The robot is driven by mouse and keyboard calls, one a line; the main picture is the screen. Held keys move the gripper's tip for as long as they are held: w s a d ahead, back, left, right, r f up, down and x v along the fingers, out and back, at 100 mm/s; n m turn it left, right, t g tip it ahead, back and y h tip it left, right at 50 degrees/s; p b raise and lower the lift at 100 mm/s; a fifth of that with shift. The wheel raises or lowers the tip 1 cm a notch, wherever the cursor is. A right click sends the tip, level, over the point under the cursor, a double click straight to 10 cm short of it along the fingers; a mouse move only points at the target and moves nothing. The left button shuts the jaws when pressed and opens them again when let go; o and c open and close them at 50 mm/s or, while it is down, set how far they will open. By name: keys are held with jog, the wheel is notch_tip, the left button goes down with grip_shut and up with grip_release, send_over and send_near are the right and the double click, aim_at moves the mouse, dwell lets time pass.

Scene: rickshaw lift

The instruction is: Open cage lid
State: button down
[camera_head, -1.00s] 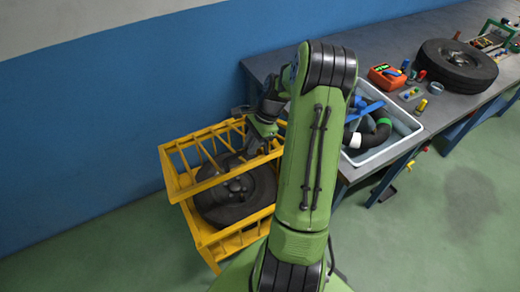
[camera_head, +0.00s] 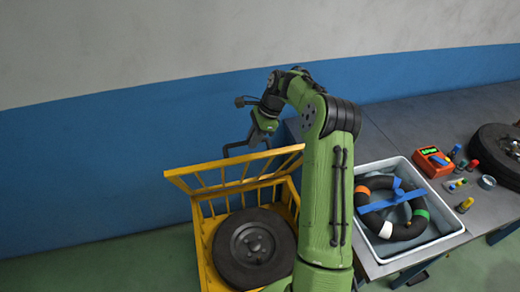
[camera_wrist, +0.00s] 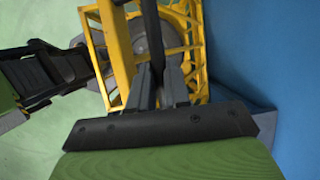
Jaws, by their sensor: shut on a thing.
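The yellow cage lid (camera_head: 215,165) is raised and tilted up at the back of the yellow cage (camera_head: 206,255). A dark bent handle (camera_head: 232,148) sticks out by the lid's upper edge. My gripper (camera_head: 262,138) is at this handle, above the lid, near the blue wall. In the wrist view my gripper (camera_wrist: 168,82) is shut around the dark handle bar (camera_wrist: 150,35), with yellow lid bars beside it. A black wheel (camera_head: 252,248) lies in the cage under the opening; it shows partly in the wrist view (camera_wrist: 150,38). My arm hides the cage's right side.
A grey workbench (camera_head: 440,110) stands to the right. The blue wall (camera_head: 120,180) is close behind the cage. Green floor is clear at left.

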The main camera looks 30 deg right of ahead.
jog(key=shift+w+d, duration=0.25)
jog(key=shift+w, duration=0.55)
